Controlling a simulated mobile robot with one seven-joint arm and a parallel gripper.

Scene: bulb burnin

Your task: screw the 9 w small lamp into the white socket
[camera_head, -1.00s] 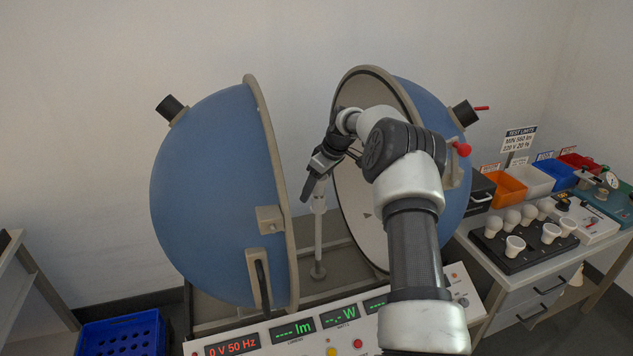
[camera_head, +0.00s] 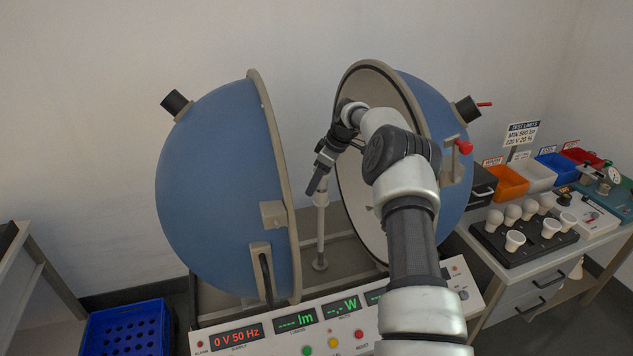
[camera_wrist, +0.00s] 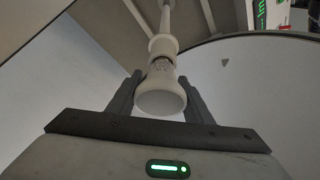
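The white lamp (camera_wrist: 162,98) is between the two fingers of my gripper (camera_wrist: 160,84) in the wrist view. The fingers lie close against both sides of its bulb, and its round end faces the camera. Its metal cap shows between the bulb and the white socket (camera_wrist: 163,45), lined up with the socket mouth. How far the thread is in cannot be told. In the head view my gripper (camera_head: 319,178) points down at the top of the upright post (camera_head: 320,235), between the open sphere halves; the lamp is hidden there by the gripper.
The blue left half (camera_head: 215,190) and right half (camera_head: 430,120) of the sphere stand close on both sides. A control panel (camera_head: 290,328) is in front. Several white lamps stand in a black tray (camera_head: 520,255) on the right bench. A blue crate (camera_head: 125,330) is at lower left.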

